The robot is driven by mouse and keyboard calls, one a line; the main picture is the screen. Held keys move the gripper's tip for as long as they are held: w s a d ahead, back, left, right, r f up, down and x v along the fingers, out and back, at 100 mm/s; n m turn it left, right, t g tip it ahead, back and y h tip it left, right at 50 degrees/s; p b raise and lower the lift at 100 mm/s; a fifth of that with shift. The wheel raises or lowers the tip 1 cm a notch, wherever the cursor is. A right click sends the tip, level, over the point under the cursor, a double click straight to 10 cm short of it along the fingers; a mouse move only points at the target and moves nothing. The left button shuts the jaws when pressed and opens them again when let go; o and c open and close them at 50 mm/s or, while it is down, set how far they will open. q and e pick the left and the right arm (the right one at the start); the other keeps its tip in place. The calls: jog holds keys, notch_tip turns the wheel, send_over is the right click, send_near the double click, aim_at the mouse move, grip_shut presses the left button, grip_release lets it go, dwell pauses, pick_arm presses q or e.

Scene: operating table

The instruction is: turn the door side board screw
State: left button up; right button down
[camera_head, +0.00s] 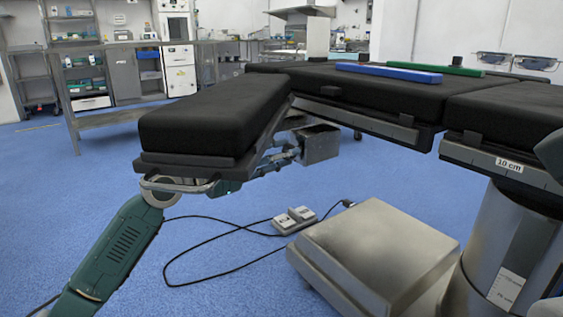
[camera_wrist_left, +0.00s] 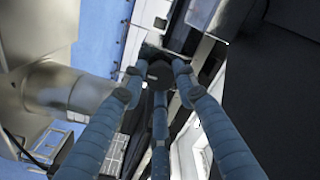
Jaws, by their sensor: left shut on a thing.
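The black padded side board (camera_head: 215,115) extends from the operating table toward the left in the head view, on the side of the shelves. My left gripper (camera_head: 225,187) is under its near edge, with the fingers mostly hidden in that view. In the left wrist view, the three blue fingers of my left gripper (camera_wrist_left: 157,72) close in around a dark round screw head (camera_wrist_left: 160,74). The gripper is shut on this screw. The screw itself cannot be made out in the head view.
The operating table (camera_head: 370,95) carries a blue bar (camera_head: 388,73) and a green bar (camera_head: 450,68). Its metal base (camera_head: 375,250) stands at lower right. A foot pedal (camera_head: 294,219) and its cable lie on the blue floor. Open floor lies left of the board.

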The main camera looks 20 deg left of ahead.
pick_arm(q)
jog(key=m+b, duration=0.1)
jog(key=m, duration=0.2)
jog(key=shift+m, duration=0.3)
dwell(0.3)
jog(key=o, duration=1.1)
jog(key=shift+o, duration=0.2)
jog(key=v, duration=1.2)
jog(key=shift+a, duration=0.1)
